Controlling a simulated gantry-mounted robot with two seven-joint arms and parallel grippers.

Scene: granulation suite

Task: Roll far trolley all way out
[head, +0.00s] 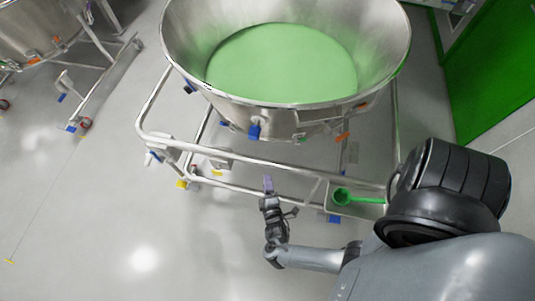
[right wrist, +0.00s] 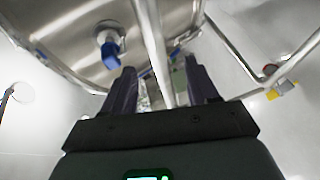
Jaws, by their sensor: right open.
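A steel trolley (head: 150,120) with a tubular frame carries a wide steel bowl (head: 385,75) of green powder in front of me. A second steel trolley (head: 97,42) with a bowl stands at the upper left, cut off by the picture edge. I cannot tell which one is the far trolley. My right gripper (head: 268,186) is at the near low rail of the front trolley. In the right wrist view the gripper (right wrist: 162,88) is open, with a steel tube (right wrist: 152,40) passing between its fingers; contact cannot be told. My left gripper is not in view.
A green scoop (head: 343,196) lies on a small plate on the front trolley's near right corner. A green door panel (head: 490,75) is at the right. The pale floor (head: 90,215) is clear at the left and between the trolleys.

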